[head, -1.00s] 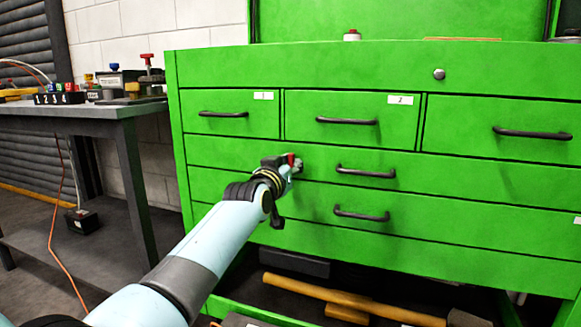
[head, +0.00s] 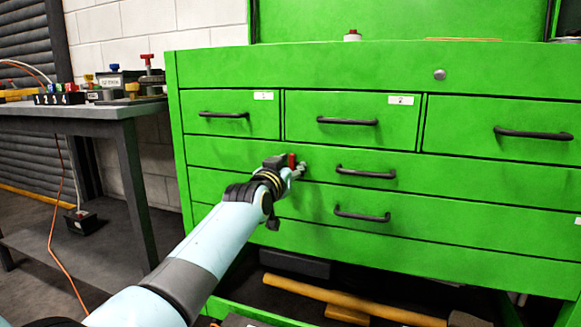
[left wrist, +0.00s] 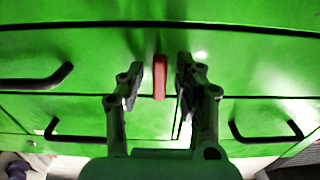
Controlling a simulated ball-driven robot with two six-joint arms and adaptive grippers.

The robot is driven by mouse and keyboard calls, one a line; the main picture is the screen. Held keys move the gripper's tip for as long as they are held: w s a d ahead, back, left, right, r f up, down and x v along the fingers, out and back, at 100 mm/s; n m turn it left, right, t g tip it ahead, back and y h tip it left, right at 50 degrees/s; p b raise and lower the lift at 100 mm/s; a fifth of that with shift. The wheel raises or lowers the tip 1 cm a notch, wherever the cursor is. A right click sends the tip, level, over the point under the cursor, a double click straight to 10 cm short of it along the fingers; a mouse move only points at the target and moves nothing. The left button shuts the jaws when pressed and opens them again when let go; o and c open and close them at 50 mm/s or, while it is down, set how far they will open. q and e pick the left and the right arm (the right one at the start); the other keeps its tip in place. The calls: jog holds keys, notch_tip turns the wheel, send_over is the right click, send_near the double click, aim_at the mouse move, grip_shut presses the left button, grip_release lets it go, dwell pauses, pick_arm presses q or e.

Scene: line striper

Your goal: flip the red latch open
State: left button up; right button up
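The red latch (left wrist: 160,77) is a small upright bar on the green drawer front. In the left wrist view it stands between the two fingers of my left gripper (left wrist: 158,85), nearer the right finger. A gap shows between the latch and the left finger. In the head view the red latch (head: 291,160) shows beside my left gripper (head: 297,168), which partly hides the latch's surroundings. My left gripper is open, with its fingertips close to the drawer front. My right gripper is in neither view.
The green tool cabinet (head: 300,60) has several drawers with black handles; one handle (head: 366,171) is just right of my gripper. A hammer (head: 350,298) lies in the bottom space. A grey workbench (head: 80,112) with small devices stands at the left.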

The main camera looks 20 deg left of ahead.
pick_arm(q)
jog(key=shift+r, duration=0.1)
jog(key=s, duration=1.2)
jog(key=shift+a, duration=0.2)
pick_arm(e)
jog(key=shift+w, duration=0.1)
